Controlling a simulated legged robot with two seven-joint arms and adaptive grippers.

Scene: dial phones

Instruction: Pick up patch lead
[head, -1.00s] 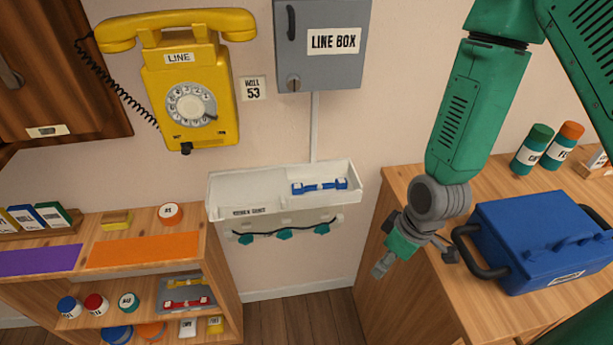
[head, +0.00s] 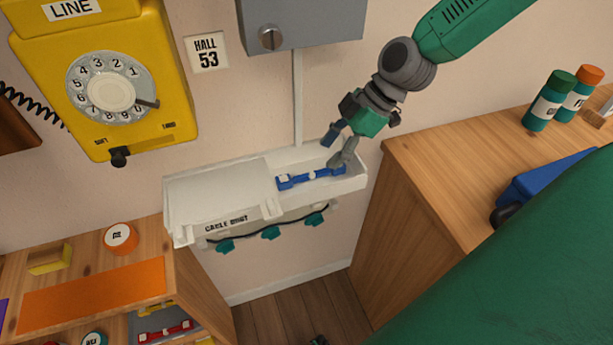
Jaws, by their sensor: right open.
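A blue patch lead (head: 300,179) with pale ends lies in the right part of the white wall tray (head: 215,192). My right gripper (head: 338,150) hangs over the right end of the tray with its fingers apart. One grey finger reaches down beside the right end of the blue lead and hides part of it; I cannot tell whether it touches. A red lead (head: 165,332) lies in a grey tray on the lower left shelf. My left gripper is not in view.
The yellow phone (head: 105,85) and the grey line box (head: 300,22) are on the wall above the tray. A black cord with teal clips (head: 270,232) hangs below it. A wooden counter (head: 440,165) stands right, with a blue toolbox (head: 540,187) and bottles.

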